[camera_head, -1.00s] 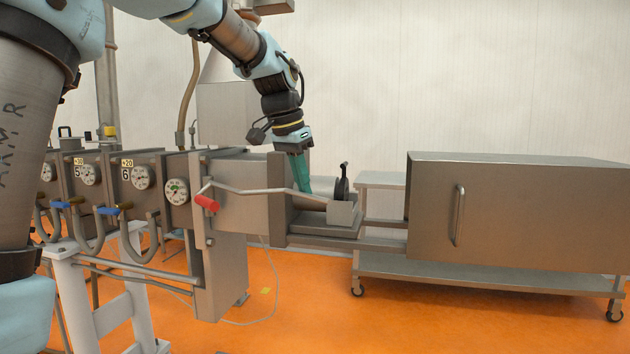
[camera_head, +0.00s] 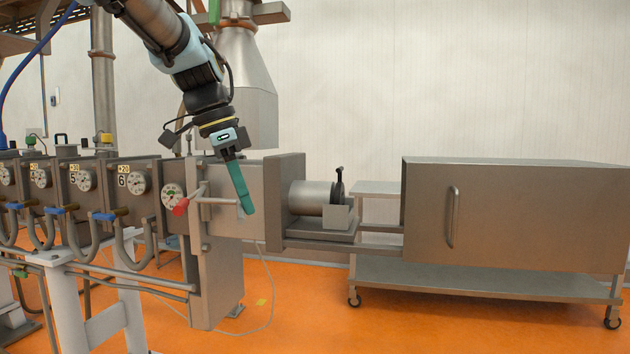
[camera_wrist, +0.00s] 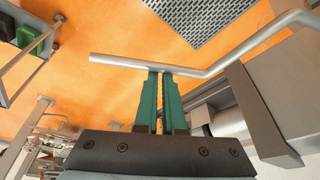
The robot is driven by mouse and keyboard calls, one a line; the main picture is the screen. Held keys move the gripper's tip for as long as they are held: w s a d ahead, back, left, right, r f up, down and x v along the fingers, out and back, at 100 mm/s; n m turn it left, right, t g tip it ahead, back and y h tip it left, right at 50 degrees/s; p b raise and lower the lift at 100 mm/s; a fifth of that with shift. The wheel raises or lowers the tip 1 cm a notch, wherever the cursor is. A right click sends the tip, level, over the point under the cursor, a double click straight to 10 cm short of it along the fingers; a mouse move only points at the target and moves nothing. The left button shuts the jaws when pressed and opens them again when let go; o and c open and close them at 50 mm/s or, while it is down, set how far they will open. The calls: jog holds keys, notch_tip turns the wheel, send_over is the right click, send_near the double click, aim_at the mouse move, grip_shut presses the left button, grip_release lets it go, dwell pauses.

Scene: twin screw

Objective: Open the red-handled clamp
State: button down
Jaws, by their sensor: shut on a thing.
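The clamp's red handle (camera_head: 180,207) sits at the front of the steel housing, left of my gripper in the head view. A bare metal bar (camera_head: 220,201) runs right from beside it toward my fingertips. My gripper (camera_head: 246,211) points down, with green fingers at the bar's right end. In the wrist view, my gripper (camera_wrist: 159,72) is shut on the bent metal bar (camera_wrist: 118,62), part way along its straight end section. The red handle does not show in the wrist view, and the clamp's pivot is hard to make out.
Gauges (camera_head: 172,196) and blue-handled hose fittings (camera_head: 104,216) line the machine on the left. A steel block with a black upright part (camera_head: 339,186) stands right of the housing. A steel cabinet (camera_head: 520,215) on a wheeled cart is farther right. Orange floor lies in front.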

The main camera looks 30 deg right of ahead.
jog(key=shift+w+a+f, duration=0.15)
jog(key=shift+a, duration=0.4)
jog(key=s+d, duration=0.1)
jog(key=d, duration=0.3)
jog(key=v, duration=0.9)
jog(key=shift+d+r, duration=0.2)
jog(key=shift+d, duration=0.15)
jog(key=shift+w, duration=0.1)
